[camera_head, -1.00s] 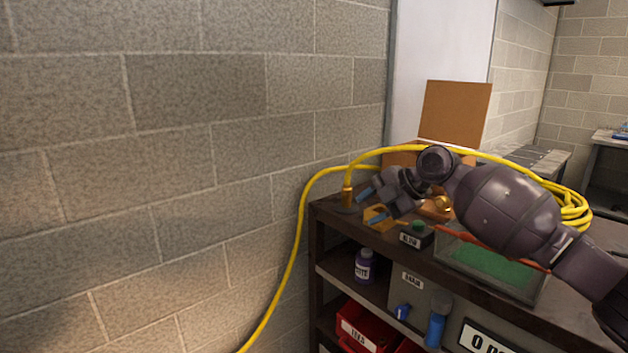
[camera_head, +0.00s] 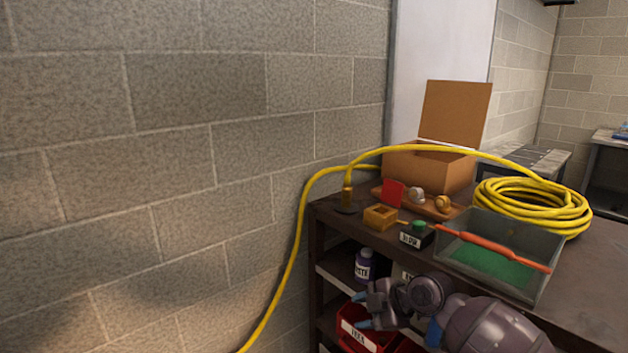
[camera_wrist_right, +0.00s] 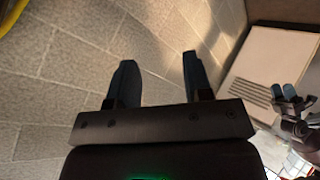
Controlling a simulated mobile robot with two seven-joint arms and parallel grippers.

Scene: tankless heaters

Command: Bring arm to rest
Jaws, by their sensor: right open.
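My right gripper (camera_head: 361,311) is in the lower middle of the head view, in front of the shelf unit (camera_head: 440,262) and below its top. Its blue-tipped fingers point left, apart and empty. The right wrist view shows the two fingers (camera_wrist_right: 160,62) spread with nothing between them, facing the block wall. My left arm is not in the head view. A small gripper with blue tips (camera_wrist_right: 284,92), apparently my left one, shows at the right edge of the right wrist view. It is too small to tell its opening.
The shelf top holds a cardboard box (camera_head: 428,170), coiled yellow hose (camera_head: 535,204), a grey bin (camera_head: 515,285) with a red tool (camera_head: 490,247) across it, and small parts. A red bin (camera_head: 360,330) is beside my right gripper. The block wall (camera_head: 150,150) fills the left.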

